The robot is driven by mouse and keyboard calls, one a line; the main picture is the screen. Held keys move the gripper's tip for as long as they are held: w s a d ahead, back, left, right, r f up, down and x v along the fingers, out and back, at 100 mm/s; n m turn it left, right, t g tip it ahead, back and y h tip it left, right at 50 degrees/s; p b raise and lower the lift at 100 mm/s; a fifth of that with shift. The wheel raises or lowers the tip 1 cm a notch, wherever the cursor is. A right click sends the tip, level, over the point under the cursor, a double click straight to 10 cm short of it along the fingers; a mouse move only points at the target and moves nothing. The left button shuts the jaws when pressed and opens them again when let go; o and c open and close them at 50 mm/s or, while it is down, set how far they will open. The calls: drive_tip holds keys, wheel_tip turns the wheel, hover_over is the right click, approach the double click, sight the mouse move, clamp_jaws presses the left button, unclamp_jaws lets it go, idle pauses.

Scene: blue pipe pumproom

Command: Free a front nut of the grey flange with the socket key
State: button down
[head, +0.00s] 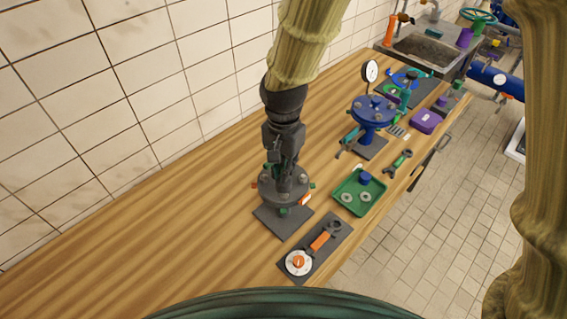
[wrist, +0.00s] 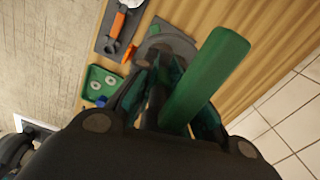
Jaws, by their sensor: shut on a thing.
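The grey flange (head: 297,195) stands on a dark square base plate (head: 270,222) on the wooden bench. In the wrist view, part of a grey round shape, seemingly the flange (wrist: 172,42), shows beyond my fingers. My gripper (head: 284,166) is directly over the flange, pointing down. It is shut on the socket key, whose green bar handle (wrist: 207,78) sticks out between the fingers in the wrist view (wrist: 160,100). The key's socket end is hidden, so I cannot tell whether it sits on a nut. Front nuts are mostly hidden by the gripper.
A green tray (head: 347,202) with rings and a blue part is at the right. A blue flange (head: 372,112) stands farther back. The bench left is clear.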

drive_tip(key=shift+s+f+b, duration=0.2)
drive_tip(key=shift+f+b, duration=0.1)
drive_tip(key=shift+f, duration=0.15)
drive_tip(key=shift+w+f+b, duration=0.15)
drive_tip(key=shift+f+b, duration=0.35)
drive_tip(key=shift+f, duration=0.15)
drive_tip(key=shift+r, duration=0.1)
drive_tip(key=shift+f+b, duration=0.45)
drive_tip(key=shift+f, duration=0.7)
